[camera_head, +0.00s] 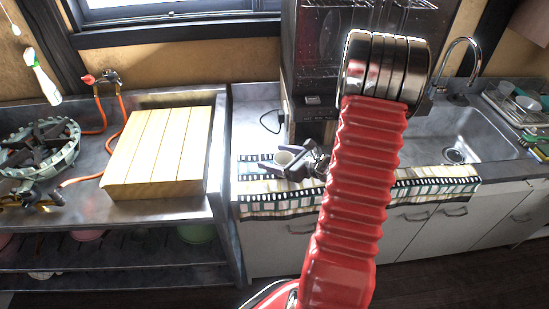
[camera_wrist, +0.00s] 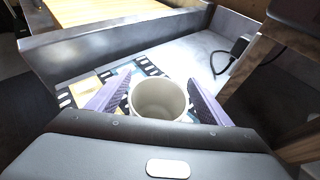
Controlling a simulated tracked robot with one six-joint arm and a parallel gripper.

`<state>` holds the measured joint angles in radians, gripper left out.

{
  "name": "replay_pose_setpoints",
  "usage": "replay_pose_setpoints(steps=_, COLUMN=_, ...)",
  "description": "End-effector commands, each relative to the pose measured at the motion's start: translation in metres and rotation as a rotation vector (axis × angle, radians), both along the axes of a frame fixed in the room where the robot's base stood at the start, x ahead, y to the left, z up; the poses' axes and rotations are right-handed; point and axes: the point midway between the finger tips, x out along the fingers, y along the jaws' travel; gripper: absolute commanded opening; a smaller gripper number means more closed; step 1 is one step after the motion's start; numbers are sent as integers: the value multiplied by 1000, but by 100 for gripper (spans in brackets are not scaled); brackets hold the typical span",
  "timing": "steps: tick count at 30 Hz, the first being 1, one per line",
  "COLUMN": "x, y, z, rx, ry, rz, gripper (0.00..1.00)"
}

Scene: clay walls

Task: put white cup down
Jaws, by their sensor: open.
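The white cup (camera_wrist: 160,99) stands upright on the patterned cloth, between the two purple fingers of my gripper (camera_wrist: 158,97) in the wrist view. The fingers are spread, one on each side of the cup, and the cup looks empty. In the head view the cup (camera_head: 284,158) shows small and partly hidden beside my gripper (camera_head: 287,166), near the counter's front part. The patterned cloth (camera_head: 262,193) lies over the counter and hangs over its front edge.
A wooden board (camera_head: 160,150) lies on the metal bench to the left, with a gas burner (camera_head: 38,148) beyond it. A raised metal edge (camera_wrist: 110,45) separates bench and counter. A sink (camera_head: 455,135) is at the right. A black cord (camera_wrist: 232,57) lies behind the cup.

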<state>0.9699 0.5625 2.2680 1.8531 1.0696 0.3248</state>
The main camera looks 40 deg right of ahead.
Motion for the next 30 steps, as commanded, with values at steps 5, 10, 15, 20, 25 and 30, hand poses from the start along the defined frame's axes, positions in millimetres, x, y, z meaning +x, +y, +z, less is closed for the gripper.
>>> replay_pose_setpoints(steps=5, x=-3, y=-1, z=4, rx=-2, ry=0, rz=-1, gripper=73)
replay_pose_setpoints(steps=10, x=-19, y=-4, z=10, rx=-1, ry=-1, rz=-3, gripper=73)
replay_pose_setpoints(steps=15, x=-42, y=-8, z=19, rx=0, ry=0, rz=-3, gripper=73)
replay_pose_setpoints(steps=20, x=-62, y=-12, z=29, rx=-2, ry=-1, rz=-2, gripper=73)
replay_pose_setpoints(steps=25, x=-84, y=-16, z=37, rx=-1, ry=0, rz=-3, gripper=73)
replay_pose_setpoints(steps=30, x=-101, y=-18, z=45, rx=-1, ry=-1, rz=-1, gripper=73)
